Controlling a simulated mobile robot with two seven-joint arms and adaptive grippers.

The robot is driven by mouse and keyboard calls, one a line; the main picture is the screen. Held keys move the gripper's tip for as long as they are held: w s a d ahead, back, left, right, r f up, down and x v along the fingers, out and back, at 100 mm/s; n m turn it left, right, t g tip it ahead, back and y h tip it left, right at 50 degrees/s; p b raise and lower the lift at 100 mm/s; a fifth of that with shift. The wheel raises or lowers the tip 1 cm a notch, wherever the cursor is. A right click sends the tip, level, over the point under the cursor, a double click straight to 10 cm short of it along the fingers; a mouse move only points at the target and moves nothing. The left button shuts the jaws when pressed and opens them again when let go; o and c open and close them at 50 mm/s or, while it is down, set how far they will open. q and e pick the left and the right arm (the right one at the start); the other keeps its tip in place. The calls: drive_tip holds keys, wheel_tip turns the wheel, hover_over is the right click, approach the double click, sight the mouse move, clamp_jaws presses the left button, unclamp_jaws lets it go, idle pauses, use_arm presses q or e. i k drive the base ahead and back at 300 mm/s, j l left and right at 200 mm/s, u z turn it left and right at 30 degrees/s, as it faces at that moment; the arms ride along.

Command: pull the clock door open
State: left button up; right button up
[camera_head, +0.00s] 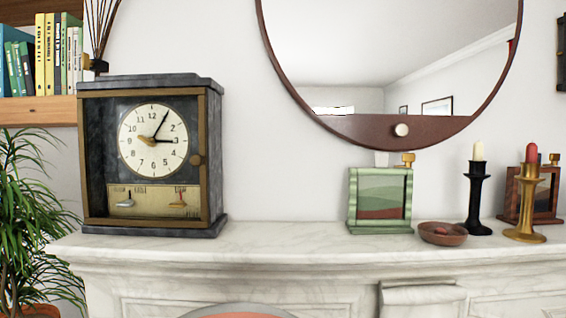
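A dark grey mantel clock (152,216) stands upright at the left end of the marble mantel. Its front door (84,160) is a brass-brown frame around the white dial (153,140) and a lower cream panel (155,203). The door looks closed against the case. Neither of my grippers shows in the head view.
The white marble mantel (285,240) is bare between the clock and a green picture frame (380,228). A small brown dish (443,233), a black candlestick (477,200) and a gold candlestick (526,210) stand further right. A plant (30,210) and book shelf (40,111) are at left.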

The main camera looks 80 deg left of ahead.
sight(200, 160)
drive_tip(key=l+u, duration=0.15)
drive_tip(key=u, duration=1.35)
drive_tip(key=j+u, duration=0.1)
drive_tip(key=u, duration=1.45)
drive_tip(key=l+u, duration=0.3)
